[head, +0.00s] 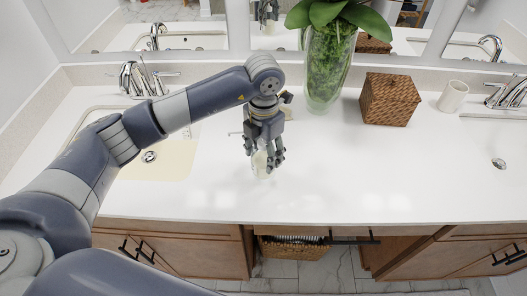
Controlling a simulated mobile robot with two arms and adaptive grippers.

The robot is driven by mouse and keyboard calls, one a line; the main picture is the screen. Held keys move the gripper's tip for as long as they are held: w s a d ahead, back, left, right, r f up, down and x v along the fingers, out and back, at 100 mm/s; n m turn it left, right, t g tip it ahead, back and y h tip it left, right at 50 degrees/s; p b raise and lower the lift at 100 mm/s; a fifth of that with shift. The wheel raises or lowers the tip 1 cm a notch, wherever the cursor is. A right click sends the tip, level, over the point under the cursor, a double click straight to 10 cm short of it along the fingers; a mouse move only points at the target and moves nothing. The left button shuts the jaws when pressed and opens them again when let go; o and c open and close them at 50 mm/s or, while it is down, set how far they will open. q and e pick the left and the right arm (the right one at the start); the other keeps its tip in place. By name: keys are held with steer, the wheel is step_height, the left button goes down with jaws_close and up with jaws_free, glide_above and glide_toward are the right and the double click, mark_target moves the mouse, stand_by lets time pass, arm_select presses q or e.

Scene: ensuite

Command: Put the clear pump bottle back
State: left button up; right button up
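The clear pump bottle (261,164) stands on the white counter near the middle, below my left gripper. It is pale and see-through, and its upper part is hidden by the fingers. My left gripper (265,155) points down from above, with its dark fingers on either side of the bottle. I cannot tell whether the fingers press on it or only surround it. My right gripper is not in view.
A glass vase with green leaves (329,65), a woven box (389,99) and a white cup (452,96) stand along the back. A sink (165,160) lies at left. A small beige item behind my gripper is mostly hidden. The counter's front middle is clear.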

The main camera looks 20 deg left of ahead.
arm_select(q)
steer(key=o, duration=0.4)
steer(key=shift+r, duration=0.15)
step_height(320, 180, up, 10)
steer(key=shift+r+b, duration=0.2)
steer(key=shift+b, duration=1)
steer(key=shift+r, duration=0.8)
